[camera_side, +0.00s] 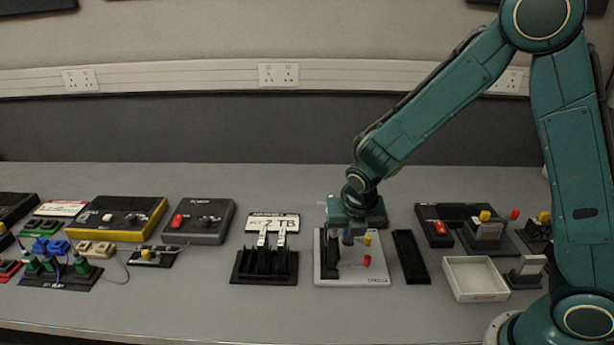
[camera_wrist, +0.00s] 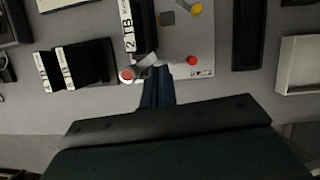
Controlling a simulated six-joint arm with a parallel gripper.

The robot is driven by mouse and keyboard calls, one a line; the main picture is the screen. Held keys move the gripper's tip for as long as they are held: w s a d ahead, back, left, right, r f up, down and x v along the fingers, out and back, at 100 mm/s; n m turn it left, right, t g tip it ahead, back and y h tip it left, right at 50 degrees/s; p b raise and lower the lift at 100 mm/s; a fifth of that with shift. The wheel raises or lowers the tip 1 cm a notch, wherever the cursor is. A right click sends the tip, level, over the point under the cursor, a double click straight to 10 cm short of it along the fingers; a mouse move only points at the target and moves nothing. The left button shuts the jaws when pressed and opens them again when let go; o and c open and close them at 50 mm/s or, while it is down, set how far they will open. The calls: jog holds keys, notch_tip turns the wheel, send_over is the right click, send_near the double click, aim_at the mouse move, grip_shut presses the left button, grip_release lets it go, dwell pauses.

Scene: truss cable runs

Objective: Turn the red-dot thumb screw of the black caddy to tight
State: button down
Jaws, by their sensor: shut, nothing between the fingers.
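The black caddy (camera_side: 329,256) stands on the left of a light grey board (camera_side: 378,280); the wrist view shows the caddy (camera_wrist: 146,25) with a white "2 TB" label on its side. A red dot (camera_wrist: 127,75) lies at the caddy's near end, with a pale wing-like piece (camera_wrist: 147,61) beside it, seemingly the thumb screw; how tight it is cannot be told. My gripper (camera_side: 347,239) is over the board beside the caddy. In the wrist view my gripper (camera_wrist: 158,72) is shut and empty, its tips just right of the pale piece. Contact is unclear.
A red knob (camera_side: 367,260) and a yellow knob (camera_side: 367,239) stand on the board's right side. A black rack (camera_side: 264,267) stands to the left. A black strip (camera_side: 411,257) and an empty white tray (camera_side: 474,279) lie to the right. The front table strip is clear.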

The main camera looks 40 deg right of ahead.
aim_at(340, 232)
jog(key=shift+w+d+n+y, duration=0.3)
jog(key=shift+w+d+n, duration=0.65)
jog(key=shift+w, duration=0.25)
dwell(1.5)
jog(key=shift+w+a, duration=0.3)
jog(key=shift+a, duration=0.4)
